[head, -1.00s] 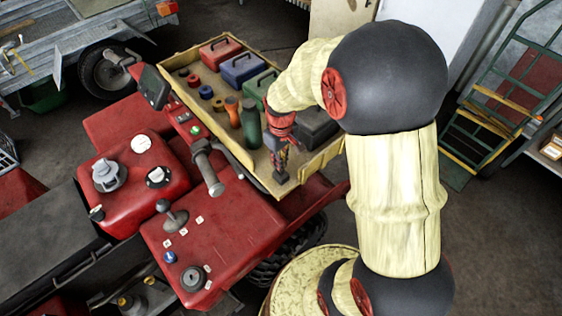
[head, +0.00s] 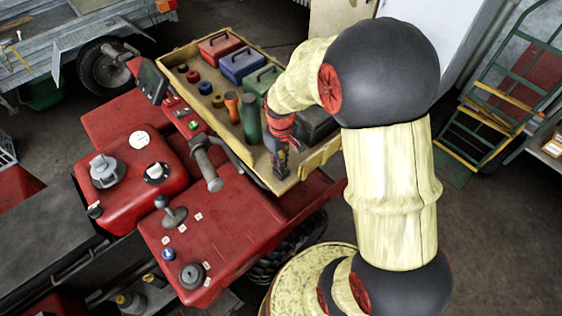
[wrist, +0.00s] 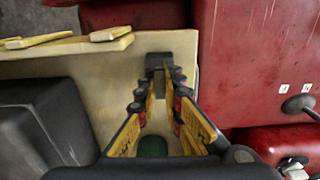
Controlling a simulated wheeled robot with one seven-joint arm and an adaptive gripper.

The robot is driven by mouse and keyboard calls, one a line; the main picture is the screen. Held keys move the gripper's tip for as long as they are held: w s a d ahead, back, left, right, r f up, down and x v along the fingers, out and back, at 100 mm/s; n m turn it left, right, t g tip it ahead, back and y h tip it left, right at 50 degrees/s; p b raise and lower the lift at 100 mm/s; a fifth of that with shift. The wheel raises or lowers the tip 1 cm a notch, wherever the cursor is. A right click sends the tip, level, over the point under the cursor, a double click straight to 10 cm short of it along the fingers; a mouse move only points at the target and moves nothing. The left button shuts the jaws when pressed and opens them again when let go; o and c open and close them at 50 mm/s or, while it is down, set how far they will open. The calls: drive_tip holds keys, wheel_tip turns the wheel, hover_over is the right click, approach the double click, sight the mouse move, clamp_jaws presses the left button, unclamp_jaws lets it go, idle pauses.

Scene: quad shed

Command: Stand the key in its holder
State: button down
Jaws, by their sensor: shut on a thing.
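My gripper (head: 281,160) is low over the near end of the cream tray, pointing down. In the wrist view my gripper (wrist: 161,80) has its two fingers close together around a dark grey piece, which I take for the key (wrist: 158,83). A wider dark grey block (wrist: 177,61) shows just beyond the fingertips; I cannot tell whether it is part of the key or its holder. In the head view the fingers hide most of the key. I cannot tell whether it touches the tray floor.
The cream tray (head: 310,167) has raised walls. A green bottle (head: 251,119), an orange bottle (head: 232,107), a dark box (head: 318,124) and several coloured cases stand in it. The red quad body (head: 221,235) with knobs and a handlebar grip lies to the left.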

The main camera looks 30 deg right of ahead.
drive_tip(key=shift+f, duration=0.3)
drive_tip(key=c, duration=1.8)
unclamp_jaws()
drive_tip(key=shift+c, duration=0.2)
drive_tip(key=shift+r, duration=0.15)
wheel_tip(320, 180, up, 12)
